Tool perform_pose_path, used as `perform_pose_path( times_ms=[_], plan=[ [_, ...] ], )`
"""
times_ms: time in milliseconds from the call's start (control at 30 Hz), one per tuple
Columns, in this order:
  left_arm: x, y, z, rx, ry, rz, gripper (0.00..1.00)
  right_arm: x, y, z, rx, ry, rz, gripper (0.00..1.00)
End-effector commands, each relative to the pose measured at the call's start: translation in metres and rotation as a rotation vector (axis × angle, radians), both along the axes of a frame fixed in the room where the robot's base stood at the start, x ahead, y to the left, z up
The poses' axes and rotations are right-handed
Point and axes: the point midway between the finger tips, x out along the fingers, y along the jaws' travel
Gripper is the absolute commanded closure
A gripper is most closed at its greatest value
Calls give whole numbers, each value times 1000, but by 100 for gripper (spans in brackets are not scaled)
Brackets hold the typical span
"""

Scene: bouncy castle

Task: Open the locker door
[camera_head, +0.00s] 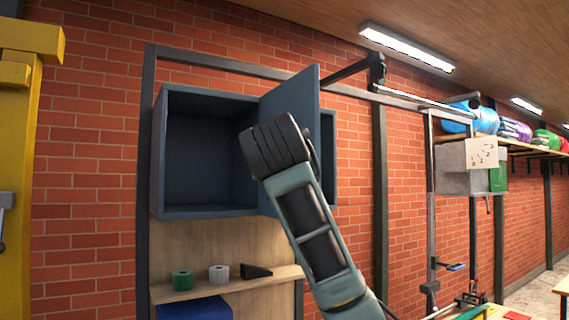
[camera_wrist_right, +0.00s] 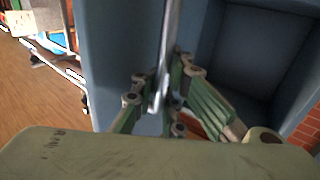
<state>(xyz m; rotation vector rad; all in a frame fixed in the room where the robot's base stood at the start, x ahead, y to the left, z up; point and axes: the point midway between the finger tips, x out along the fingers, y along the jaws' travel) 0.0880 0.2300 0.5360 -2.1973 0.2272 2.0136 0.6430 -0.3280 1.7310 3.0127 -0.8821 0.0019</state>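The blue-grey locker (camera_head: 212,210) is fixed on the brick wall in the head view, with its dark, empty-looking compartment facing out. Its locker door (camera_head: 290,95) is swung out from the compartment's right side and stands well open. My right arm covers the lower part of the door, and its gripper (camera_head: 275,145) is at the door. In the right wrist view, the fingers of my right gripper (camera_wrist_right: 160,95) lie on both sides of a thin grey strip at the door (camera_wrist_right: 108,60). Whether they press on it is not clear. My left gripper is not in view.
Below the locker, a wooden shelf (camera_head: 225,285) holds a green roll (camera_head: 183,280), a white roll (camera_head: 219,273) and a black wedge (camera_head: 255,271). A dark metal frame (camera_head: 146,150) surrounds the locker. A yellow structure (camera_head: 15,170) stands at the left.

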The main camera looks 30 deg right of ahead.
Motion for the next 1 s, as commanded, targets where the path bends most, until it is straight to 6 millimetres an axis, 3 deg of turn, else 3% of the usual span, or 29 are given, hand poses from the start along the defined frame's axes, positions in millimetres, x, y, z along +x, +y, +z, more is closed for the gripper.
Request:
perform_pose_path(
  times_ms=[267, 633, 767, 1000],
  plan=[
    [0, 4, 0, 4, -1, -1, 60, 0, 0, -3, 3, 7, -1, 71],
    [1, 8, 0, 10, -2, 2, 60, -4, 3, -1, 2, 3, 0, 71],
    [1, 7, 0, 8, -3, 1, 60, -20, 14, -1, 2, 1, 4, 71],
    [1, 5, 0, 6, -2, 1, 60, -68, 45, 0, 2, 0, 4, 71]
  ],
)
